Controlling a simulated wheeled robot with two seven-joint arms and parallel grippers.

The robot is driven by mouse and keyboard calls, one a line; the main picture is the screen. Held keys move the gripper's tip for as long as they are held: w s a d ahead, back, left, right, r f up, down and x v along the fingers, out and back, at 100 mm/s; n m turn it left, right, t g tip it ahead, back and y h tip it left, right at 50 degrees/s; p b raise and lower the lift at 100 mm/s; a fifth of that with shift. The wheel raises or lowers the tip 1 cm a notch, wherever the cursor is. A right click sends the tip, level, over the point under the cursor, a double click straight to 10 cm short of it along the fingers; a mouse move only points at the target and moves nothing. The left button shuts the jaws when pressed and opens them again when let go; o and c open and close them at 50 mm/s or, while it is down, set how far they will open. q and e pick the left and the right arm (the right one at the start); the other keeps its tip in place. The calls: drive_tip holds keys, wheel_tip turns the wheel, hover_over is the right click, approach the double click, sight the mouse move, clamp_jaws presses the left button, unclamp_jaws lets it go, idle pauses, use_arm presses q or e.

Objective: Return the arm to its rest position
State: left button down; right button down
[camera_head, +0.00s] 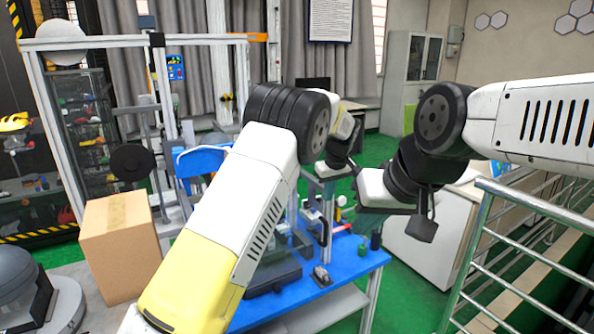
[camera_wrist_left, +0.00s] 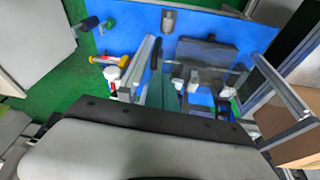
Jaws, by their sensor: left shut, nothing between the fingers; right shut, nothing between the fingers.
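My left arm comes in from the lower left, bends at a large black joint and ends in my left gripper (camera_head: 334,168), above the blue table. The left gripper is small in the head view and shut, with nothing seen in it. My right arm comes in from the right edge and bends down at its black joint. My right gripper (camera_head: 422,228) hangs lower, shut and empty, near the white cabinet and the metal railing. In the left wrist view, a dark and grey part of my own arm fills the lower half.
The blue table (camera_head: 362,262) bears tools and a dark tray; the left wrist view shows its surface too (camera_wrist_left: 130,35). A cardboard box (camera_head: 120,247) stands at left by a metal frame (camera_head: 150,41). A metal railing (camera_head: 484,222) is at right, beside a white cabinet (camera_head: 440,240).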

use_arm(q)
drive_tip(key=s+a+r+m+h, duration=0.1)
drive_tip(key=s+a+r, duration=0.65)
drive_tip(key=a, duration=0.25)
drive_tip(key=s+a+r+h, duration=0.2)
drive_tip(key=s+a+r, duration=0.4)
drive_tip(key=a+r, duration=0.35)
drive_tip(key=s+a+m+t, duration=0.1)
drive_tip(key=s+a, duration=0.2)
drive_tip(key=s, duration=0.5)
drive_tip(key=s+a+f+m, duration=0.1)
drive_tip(key=s+a, duration=0.2)
drive_tip(key=s, duration=0.5)
drive_tip(key=s+a+f+m+t, duration=0.1)
drive_tip(key=s+a, duration=0.2)
drive_tip(key=s, duration=0.5)
drive_tip(key=shift+s+a+m+t, duration=0.3)
drive_tip(key=shift+s+a, duration=0.05)
drive_tip(key=shift+s, duration=0.05)
